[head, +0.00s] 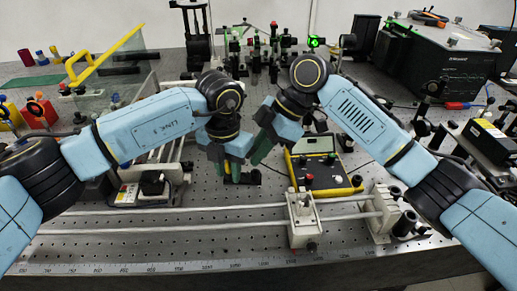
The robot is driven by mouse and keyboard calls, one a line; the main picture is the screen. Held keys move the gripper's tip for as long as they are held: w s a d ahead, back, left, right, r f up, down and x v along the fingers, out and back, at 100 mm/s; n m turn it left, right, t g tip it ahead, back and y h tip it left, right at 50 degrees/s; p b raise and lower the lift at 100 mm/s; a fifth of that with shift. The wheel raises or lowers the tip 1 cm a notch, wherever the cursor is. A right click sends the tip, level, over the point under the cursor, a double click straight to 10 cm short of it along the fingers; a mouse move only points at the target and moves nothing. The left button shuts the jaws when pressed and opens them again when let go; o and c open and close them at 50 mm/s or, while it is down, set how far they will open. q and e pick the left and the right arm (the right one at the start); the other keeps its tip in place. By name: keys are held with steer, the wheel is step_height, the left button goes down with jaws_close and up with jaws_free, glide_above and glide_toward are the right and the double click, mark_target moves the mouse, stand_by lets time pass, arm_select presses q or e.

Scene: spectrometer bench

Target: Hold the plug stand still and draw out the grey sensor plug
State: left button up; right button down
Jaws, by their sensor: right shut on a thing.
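My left gripper (228,164) points down over the perforated bench, at a small black block (246,178) that looks like the foot of the plug stand. Its fingers are small and dark, and I cannot tell whether they are apart. My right gripper (258,157) comes in from the upper right, with dark green fingers close beside the left one and slightly higher. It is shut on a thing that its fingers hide. I cannot make out the grey sensor plug or the upper part of the stand behind the grippers.
A yellow-edged control box (318,172) lies just right of the grippers. White rails (150,222) with a carriage (303,218) cross the front. A black instrument box (440,62) stands at the back right, optics mounts behind. Bare perforated bench lies between grippers and rails.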

arm_select(q)
steer(key=shift+o, duration=1.4)
step_height(320, 180, up, 12)
steer(key=shift+r+p, duration=0.1)
steer(key=shift+p, duration=0.4)
